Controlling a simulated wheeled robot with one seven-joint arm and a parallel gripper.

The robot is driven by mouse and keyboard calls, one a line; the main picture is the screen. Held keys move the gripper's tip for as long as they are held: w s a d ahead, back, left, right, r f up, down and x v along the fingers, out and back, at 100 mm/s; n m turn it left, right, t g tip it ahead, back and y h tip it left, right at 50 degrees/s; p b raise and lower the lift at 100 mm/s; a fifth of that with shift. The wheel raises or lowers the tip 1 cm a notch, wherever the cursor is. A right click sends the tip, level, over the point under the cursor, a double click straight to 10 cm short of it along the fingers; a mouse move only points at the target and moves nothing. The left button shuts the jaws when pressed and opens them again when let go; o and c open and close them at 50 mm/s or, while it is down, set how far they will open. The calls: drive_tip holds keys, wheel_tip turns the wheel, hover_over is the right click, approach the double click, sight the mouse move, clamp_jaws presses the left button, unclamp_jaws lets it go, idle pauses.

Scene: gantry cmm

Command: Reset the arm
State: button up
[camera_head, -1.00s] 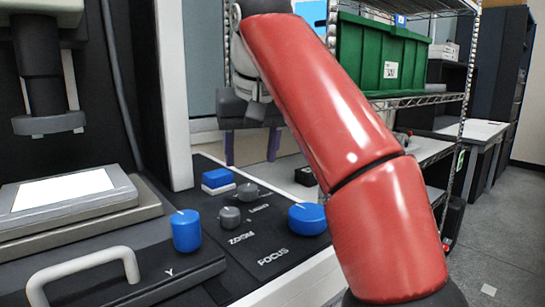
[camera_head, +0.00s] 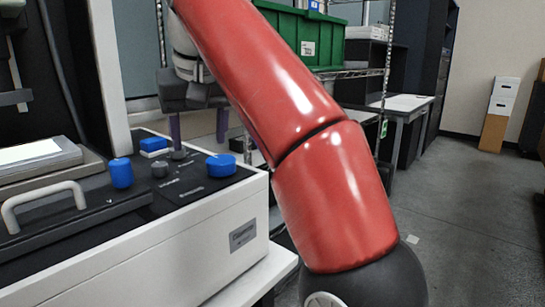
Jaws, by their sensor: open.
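My red arm slants across the middle of the head view, from the upper left down to a dark joint at the bottom. My gripper (camera_head: 198,128) hangs behind the upper part of the arm, in front of the shelving side. Its two purple fingers point down and stand apart, with nothing seen between them. The gripper is beyond the control panel of the measuring machine (camera_head: 150,262), and I see no contact with the panel. Part of the gripper's body and wrist is hidden by the red arm.
The panel has blue knobs (camera_head: 221,166) and a pale handle (camera_head: 42,205) at left. A wire shelf (camera_head: 350,73) holds a green bin (camera_head: 322,40) behind my arm. A desk (camera_head: 398,104) and cardboard boxes (camera_head: 494,132) stand farther back. Grey floor (camera_head: 470,220) is open at right.

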drive_tip(key=s+d+f+m+h, duration=0.1)
drive_tip(key=s+d+f, duration=0.1)
drive_tip(key=d+f, duration=0.3)
drive_tip(key=s+d+f+m+t, duration=0.1)
drive_tip(key=s+d+f, duration=0.2)
drive_tip(key=d, duration=0.4)
drive_tip(key=s+d+f+m+h, duration=0.1)
drive_tip(key=s+d+f, duration=0.1)
drive_tip(key=d+f, duration=0.35)
drive_tip(key=s+d+f+m, duration=0.1)
drive_tip(key=s+d+f, duration=0.4)
drive_tip(key=f, duration=0.3)
drive_tip(key=s+d+f+m, duration=0.1)
drive_tip(key=s+d+f, duration=0.3)
drive_tip(key=f, duration=0.5)
drive_tip(key=shift+s+d, duration=0.4)
drive_tip(key=shift+s, duration=0.35)
